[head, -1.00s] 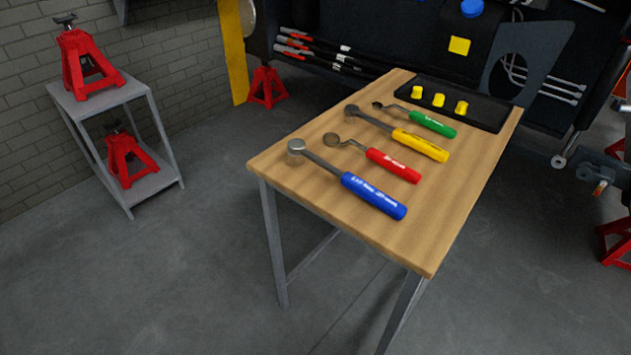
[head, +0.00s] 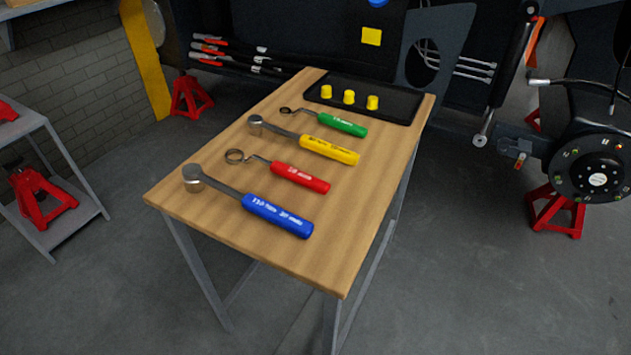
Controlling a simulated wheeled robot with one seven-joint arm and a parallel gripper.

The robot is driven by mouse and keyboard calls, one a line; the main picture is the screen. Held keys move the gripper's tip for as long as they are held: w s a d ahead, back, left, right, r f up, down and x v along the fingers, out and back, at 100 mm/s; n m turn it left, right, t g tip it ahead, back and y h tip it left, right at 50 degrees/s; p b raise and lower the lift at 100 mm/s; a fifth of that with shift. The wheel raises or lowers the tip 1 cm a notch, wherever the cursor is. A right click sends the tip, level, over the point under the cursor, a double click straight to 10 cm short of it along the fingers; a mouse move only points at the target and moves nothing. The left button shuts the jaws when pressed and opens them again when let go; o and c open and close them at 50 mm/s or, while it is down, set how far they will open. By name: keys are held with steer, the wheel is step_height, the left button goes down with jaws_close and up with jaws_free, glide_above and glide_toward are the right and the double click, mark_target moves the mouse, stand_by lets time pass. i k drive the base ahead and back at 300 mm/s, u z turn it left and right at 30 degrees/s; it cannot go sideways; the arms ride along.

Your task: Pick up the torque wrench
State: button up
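Several wrench-like tools lie side by side on a wooden-topped table (head: 350,255); I cannot read their labels, so I cannot tell for sure which is the torque wrench. Nearest is a blue-handled tool (head: 277,215) with a thick round metal head at left. Behind it lies a red-handled tool (head: 300,177) with an open ring end. Then comes a yellow-handled tool (head: 330,149) with a round metal head, and a smaller green-handled tool (head: 336,124) with a ring end. All handles point right. My gripper is not in view.
A black tray (head: 400,100) with three yellow caps (head: 349,97) is at the table's far end. A grey shelf with red jack stands (head: 40,195) is at left. A wheel hub (head: 597,170) and red stand (head: 556,212) are at right. Floor in front is clear.

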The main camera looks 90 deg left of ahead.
mark_target(195, 180)
steer(key=z, duration=0.1)
steer(key=i, duration=0.55)
steer(key=u, duration=4)
steer(key=i, duration=0.5)
steer(key=k, duration=1.15)
steer(key=u, duration=0.85)
steer(key=i, duration=1.45)
steer(key=z, duration=0.5)
